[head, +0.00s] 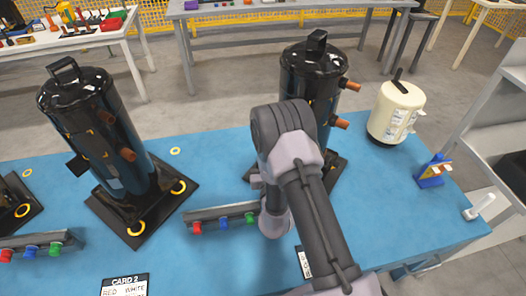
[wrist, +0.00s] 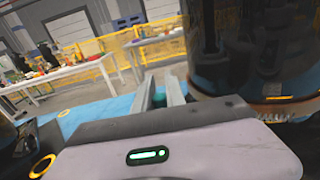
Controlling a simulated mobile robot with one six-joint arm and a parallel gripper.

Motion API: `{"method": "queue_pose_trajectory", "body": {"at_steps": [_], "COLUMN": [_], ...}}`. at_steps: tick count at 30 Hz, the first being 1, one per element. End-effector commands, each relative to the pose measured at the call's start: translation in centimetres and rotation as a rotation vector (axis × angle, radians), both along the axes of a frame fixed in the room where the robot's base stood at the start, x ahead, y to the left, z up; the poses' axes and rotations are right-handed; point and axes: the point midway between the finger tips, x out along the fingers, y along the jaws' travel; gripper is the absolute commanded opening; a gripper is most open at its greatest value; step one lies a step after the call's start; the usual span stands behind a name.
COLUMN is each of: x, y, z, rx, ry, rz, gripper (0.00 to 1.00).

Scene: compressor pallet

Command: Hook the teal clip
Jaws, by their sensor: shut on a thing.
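In the wrist view my gripper (wrist: 160,88) is shut on a small teal piece, the teal clip (wrist: 158,98), of which only a sliver shows between the fingers. A black compressor (wrist: 255,60) stands close to the right of the fingers there. In the head view my arm hides the gripper and the clip. That view shows the right compressor (head: 305,75), with copper stubs on its right side, behind my arm. The left compressor (head: 90,130) stands on a black base with yellow rings.
A rail (head: 190,215) with red, blue and green clips lies left of my arm; a similar rail (head: 25,242) is at far left. A cream canister (head: 393,112) and a blue stand (head: 430,178) are at right. A card (head: 125,284) lies in front. Blue tabletop between is clear.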

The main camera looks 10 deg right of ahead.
Motion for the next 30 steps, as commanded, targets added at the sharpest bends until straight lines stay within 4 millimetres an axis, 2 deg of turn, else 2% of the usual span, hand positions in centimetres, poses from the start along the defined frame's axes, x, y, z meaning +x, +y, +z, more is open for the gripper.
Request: {"method": "queue_pose_trajectory", "body": {"at_steps": [8,22,23,25,26,30], "x": [0.37,0.43,0.43,0.43,0.43,0.42], "y": [-0.24,-0.32,-0.32,-0.32,-0.33,-0.34], "z": [0.09,-0.03,-0.03,-0.03,-0.03,-0.03], "rx": [0.001,0.000,0.000,0.000,0.000,0.000], "ry": [-0.001,0.000,0.000,0.000,0.000,0.000], "rz": [-0.065,-0.075,-0.074,-0.075,-0.075,-0.075], "gripper": [0.00,0.00,0.21,0.35,0.38,0.38]}}
